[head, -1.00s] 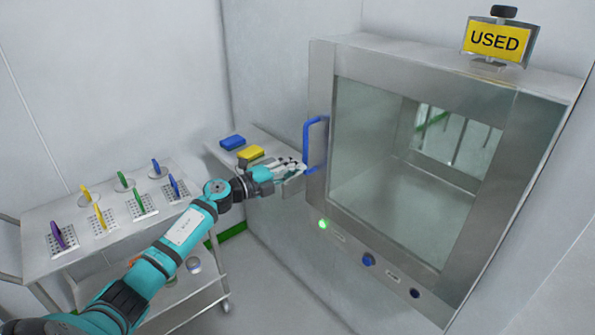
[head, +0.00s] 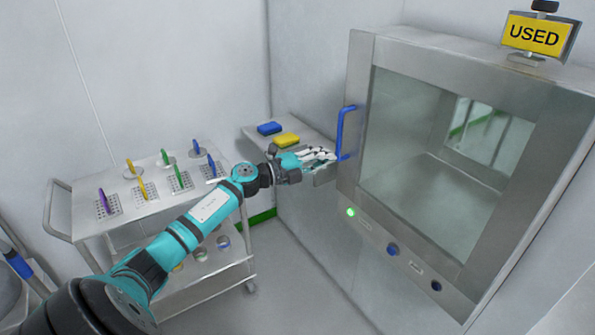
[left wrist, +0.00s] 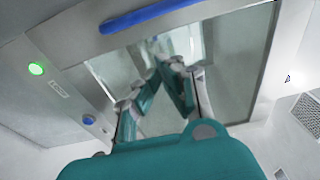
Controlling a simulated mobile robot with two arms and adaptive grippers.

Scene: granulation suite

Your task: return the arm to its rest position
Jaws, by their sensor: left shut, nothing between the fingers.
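My left arm comes in from the lower left of the head view, stretched toward the cabinet. My left gripper (head: 326,157) is shut and empty. In the head view it appears close to the lower end of the blue door handle (head: 346,133); whether it touches is hard to tell. In the left wrist view the fingertips (left wrist: 166,62) meet in front of the cabinet's glass, with the blue handle (left wrist: 150,15) crossing above them. My right gripper is in neither view.
The steel pass-through cabinet (head: 362,75) is closed, with a green light (head: 350,212) and a yellow USED sign (head: 534,36) on top. A steel cart (head: 92,222) with colored scoops stands left. A shelf (head: 257,137) behind the gripper holds a blue block (head: 269,128) and a yellow block (head: 287,139).

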